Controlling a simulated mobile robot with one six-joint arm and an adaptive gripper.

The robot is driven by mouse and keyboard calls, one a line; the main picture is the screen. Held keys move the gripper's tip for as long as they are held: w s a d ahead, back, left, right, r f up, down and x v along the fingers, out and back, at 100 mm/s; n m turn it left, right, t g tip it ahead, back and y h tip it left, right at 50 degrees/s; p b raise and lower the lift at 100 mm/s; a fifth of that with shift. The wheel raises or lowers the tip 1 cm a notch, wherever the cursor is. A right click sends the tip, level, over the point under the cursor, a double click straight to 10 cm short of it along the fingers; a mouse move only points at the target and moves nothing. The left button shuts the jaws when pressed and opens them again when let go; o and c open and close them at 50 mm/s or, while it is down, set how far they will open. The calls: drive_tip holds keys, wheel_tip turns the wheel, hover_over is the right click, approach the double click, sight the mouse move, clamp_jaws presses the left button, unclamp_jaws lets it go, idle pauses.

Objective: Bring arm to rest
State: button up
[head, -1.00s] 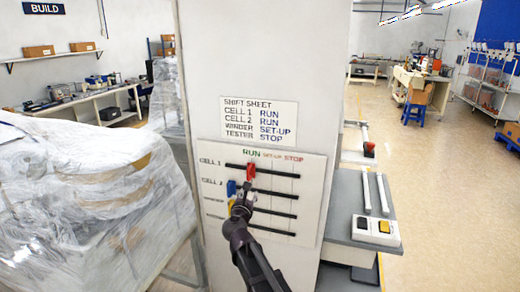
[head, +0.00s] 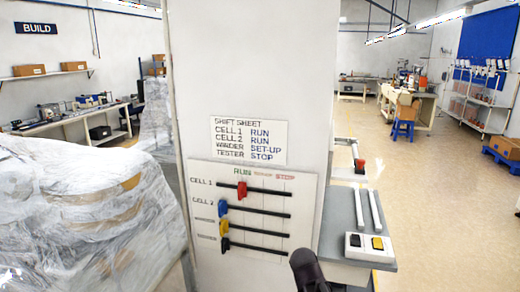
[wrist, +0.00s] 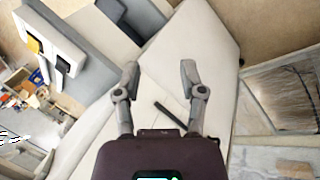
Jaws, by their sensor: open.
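My gripper (wrist: 160,78) is open in the wrist view, with nothing between its fingers. Beyond it are a pale surface and a short dark bar (wrist: 172,120). In the head view only a dark part of my arm shows at the bottom, right of the slider board; the fingers are out of that view. The white slider board (head: 306,200) carries a red slider (head: 242,191) under RUN. A blue slider (head: 222,208), a yellow slider (head: 224,227) and a black slider (head: 225,244) sit at or near the left ends of their rails. My gripper touches none of them visibly.
A shift sheet (head: 248,140) hangs above the board on a pale column (head: 255,60). A plastic-wrapped machine (head: 80,220) stands close on the left. A grey bench (head: 340,215) with a button box (head: 369,246) stands at right. Open floor (head: 450,190) lies beyond.

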drive_tip(key=s+f+m+g+y, duration=0.1)
drive_tip(key=s+m+g+y, duration=0.2)
drive_tip(key=s+m, duration=0.2)
drive_tip(key=shift+s+a+f+m+y, duration=0.3)
drive_tip(key=shift+s+f+m, duration=0.1)
drive_tip(key=shift+s, duration=0.95)
